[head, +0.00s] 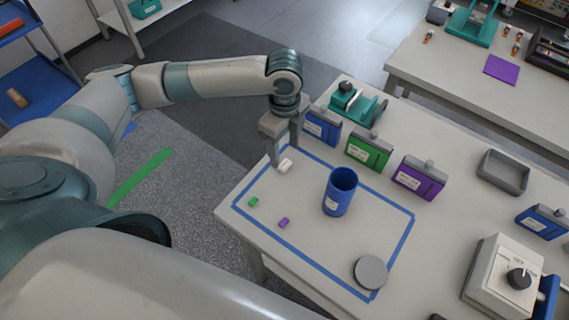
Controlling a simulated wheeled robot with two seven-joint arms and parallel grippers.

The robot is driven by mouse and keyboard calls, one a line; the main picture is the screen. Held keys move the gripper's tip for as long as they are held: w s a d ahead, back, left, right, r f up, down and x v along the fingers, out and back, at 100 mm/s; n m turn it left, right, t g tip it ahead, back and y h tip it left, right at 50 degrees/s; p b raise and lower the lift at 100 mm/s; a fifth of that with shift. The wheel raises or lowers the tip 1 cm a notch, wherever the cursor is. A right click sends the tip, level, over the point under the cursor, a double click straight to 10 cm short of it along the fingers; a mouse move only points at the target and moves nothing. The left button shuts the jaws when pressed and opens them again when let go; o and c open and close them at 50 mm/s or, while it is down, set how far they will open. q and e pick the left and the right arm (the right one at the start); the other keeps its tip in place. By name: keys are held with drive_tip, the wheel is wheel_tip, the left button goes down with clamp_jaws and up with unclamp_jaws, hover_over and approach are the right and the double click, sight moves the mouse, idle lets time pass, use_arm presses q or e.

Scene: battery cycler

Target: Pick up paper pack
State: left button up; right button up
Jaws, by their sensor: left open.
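A small white pack (285,166), which looks like the paper pack, lies on the table near the back left corner of the blue tape outline. My left gripper (283,153) points down right at it, with its fingers open. The pack shows just below and between the fingertips; I cannot tell whether a finger touches it. My right gripper is not in view.
Inside the blue tape outline (408,231) stand a blue cup (341,192), a grey disc (371,272), a small green block (252,202) and a small purple block (284,223). Blue (322,126), green (368,151) and purple (418,178) boxes stand behind. The tape area's middle left is clear.

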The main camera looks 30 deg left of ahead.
sight(284, 164)
use_arm(q)
drive_tip(key=shift+f, duration=0.1)
drive_tip(key=shift+s+f+p, duration=0.1)
drive_tip(key=shift+f+p, duration=0.1)
drive_tip(key=shift+p, duration=0.15)
wheel_tip(284, 164, down, 4)
drive_tip(key=shift+s+d+r+p, duration=0.1)
drive_tip(key=shift+s+p, duration=0.05)
drive_tip(key=shift+p, duration=0.75)
drive_tip(key=shift+f, duration=0.4)
drive_tip(key=shift+c, duration=0.6)
drive_tip(key=c, duration=1)
